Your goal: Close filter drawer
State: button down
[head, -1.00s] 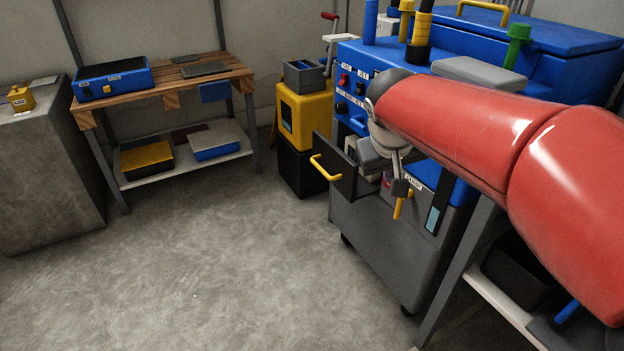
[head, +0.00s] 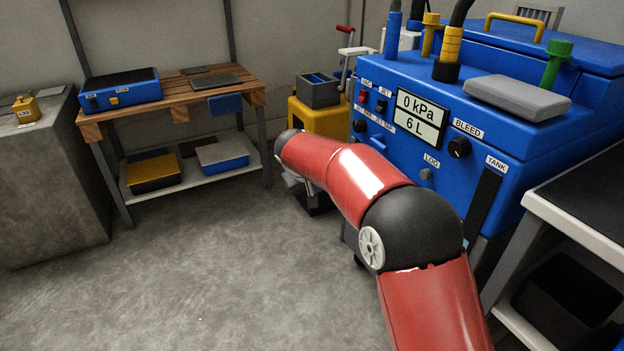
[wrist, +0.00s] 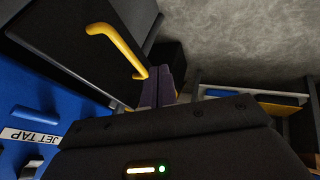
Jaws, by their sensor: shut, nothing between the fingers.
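The filter drawer's dark front (wrist: 75,45) fills the upper left of the wrist view, with its yellow bar handle (wrist: 118,48) across it. My gripper (wrist: 158,75) is shut and empty. Its dark fingertips are beside the lower end of the handle; I cannot tell whether they touch. In the head view my red arm covers the drawer, so how far it stands out now is hidden there. The blue machine (head: 400,145) that carries the drawer stands on the right in the head view, and its blue side (wrist: 30,100) shows at left in the wrist view.
A yellow box (head: 318,118) with a grey bin (head: 318,95) on top stands behind my arm. A wooden bench (head: 180,107) and a grey block (head: 50,180) are at left. A white-edged table (head: 570,225) is close at right. The middle floor is clear.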

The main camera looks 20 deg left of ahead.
jog(key=w+d+f, duration=0.1)
jog(key=w, duration=0.2)
jog(key=w+d+f, duration=0.1)
jog(key=shift+w+d+f, duration=0.15)
jog(key=shift+d+f, duration=0.15)
jog(key=shift+f, duration=0.05)
jog(key=w+d+p, duration=0.1)
jog(key=w+d, duration=0.2)
jog(key=w+d+p, duration=0.2)
jog(key=w+d, duration=0.1)
jog(key=w, duration=0.1)
jog(key=shift+w+d, duration=0.15)
jog(key=shift+w, duration=0.05)
jog(key=shift+d+r, duration=0.1)
